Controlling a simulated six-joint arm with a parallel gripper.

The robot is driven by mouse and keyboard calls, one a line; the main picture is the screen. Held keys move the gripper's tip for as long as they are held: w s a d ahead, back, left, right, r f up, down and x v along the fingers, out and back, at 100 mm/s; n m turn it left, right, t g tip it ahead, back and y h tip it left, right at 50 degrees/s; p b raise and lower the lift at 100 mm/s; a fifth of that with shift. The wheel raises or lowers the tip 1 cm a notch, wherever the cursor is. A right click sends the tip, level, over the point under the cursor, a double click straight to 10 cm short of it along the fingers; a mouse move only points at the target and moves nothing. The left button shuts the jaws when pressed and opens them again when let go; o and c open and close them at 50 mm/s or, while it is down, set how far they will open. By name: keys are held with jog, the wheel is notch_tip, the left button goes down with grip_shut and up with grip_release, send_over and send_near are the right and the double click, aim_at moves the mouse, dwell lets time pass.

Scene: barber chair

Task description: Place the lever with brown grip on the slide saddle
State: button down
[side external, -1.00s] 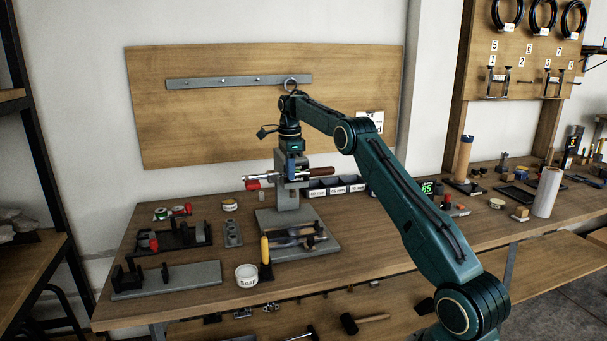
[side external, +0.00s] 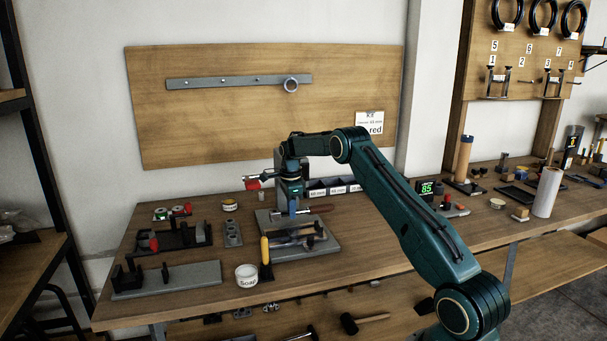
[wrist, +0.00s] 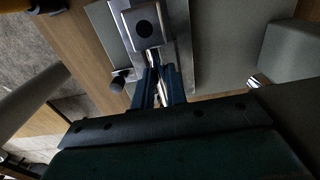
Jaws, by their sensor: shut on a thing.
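My gripper (side external: 292,211) points down, low in front of the grey upright of the stand. It is shut on the lever with brown grip. The lever's brown grip (side external: 319,209) sticks out to the right in the side view. In the wrist view my gripper (wrist: 162,98) has its two blue fingers around a shiny metal rod, seemingly the lever's shaft. A grey block with a dark round hole (wrist: 144,28) lies just beyond the fingertips. I cannot tell which part is the slide saddle, or whether the lever touches it.
The stand's grey base plate (side external: 325,247) holds dark parts close to my gripper. A red-ended rod (side external: 252,184) juts out left of the upright. A yellow-handled tool (side external: 265,250) and a white tub (side external: 246,275) are in front. Dark fixtures (side external: 180,235) stand left.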

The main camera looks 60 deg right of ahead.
jog(key=shift+f, duration=0.4)
jog(key=shift+f, duration=2.15)
jog(key=shift+f, duration=0.15)
jog(key=c, duration=1.4)
grip_release()
notch_tip(320, 180, up, 12)
jog(key=shift+r, duration=0.15)
